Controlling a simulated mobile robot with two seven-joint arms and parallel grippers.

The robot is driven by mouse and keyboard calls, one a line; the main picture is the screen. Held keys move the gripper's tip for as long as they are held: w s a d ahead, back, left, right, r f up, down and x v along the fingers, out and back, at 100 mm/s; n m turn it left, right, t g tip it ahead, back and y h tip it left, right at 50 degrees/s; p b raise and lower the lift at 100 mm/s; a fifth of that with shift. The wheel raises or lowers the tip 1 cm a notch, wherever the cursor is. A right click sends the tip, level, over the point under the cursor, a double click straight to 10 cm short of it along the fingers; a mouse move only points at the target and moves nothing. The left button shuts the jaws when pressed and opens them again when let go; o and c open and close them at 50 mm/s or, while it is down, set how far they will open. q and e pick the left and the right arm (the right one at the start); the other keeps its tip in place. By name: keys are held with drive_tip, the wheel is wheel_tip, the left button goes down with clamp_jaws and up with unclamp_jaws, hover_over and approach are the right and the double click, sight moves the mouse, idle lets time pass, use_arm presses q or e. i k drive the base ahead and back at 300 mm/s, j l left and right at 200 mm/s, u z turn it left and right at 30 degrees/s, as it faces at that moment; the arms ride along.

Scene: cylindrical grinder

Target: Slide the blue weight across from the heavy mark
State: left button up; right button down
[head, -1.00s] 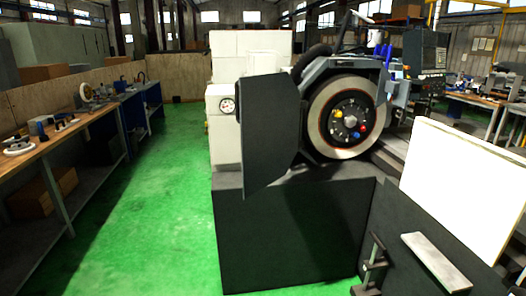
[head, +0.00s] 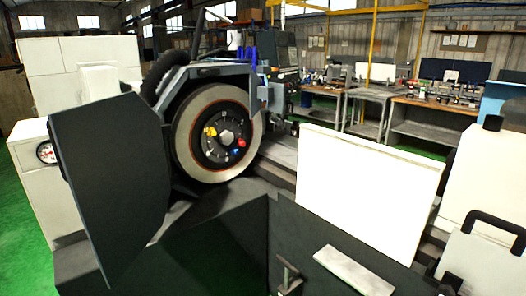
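The blue weight (head: 235,153) is a small spot on the dark hub face in the middle of the grinding wheel (head: 186,145). It sits at the lower right of the hub, just below a red weight (head: 241,142). A yellow weight (head: 211,131) is at the hub's upper left. The heavy mark is too small to make out. Neither of my grippers shows in the head view.
A dark guard door (head: 108,185) stands open left of the wheel. A white panel (head: 365,185) stands to the right, with a pale plate (head: 353,270) low in front. Black handles (head: 495,228) are at the far right. Workbenches (head: 430,105) stand behind.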

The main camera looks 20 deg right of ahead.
sight(236, 150)
drive_tip(key=i+j+z, duration=0.15)
drive_tip(key=i+z, duration=0.2)
drive_tip(key=z, duration=0.15)
drive_tip(key=i+j+z, duration=0.25)
drive_tip(key=z, duration=0.2)
drive_tip(key=i, duration=0.05)
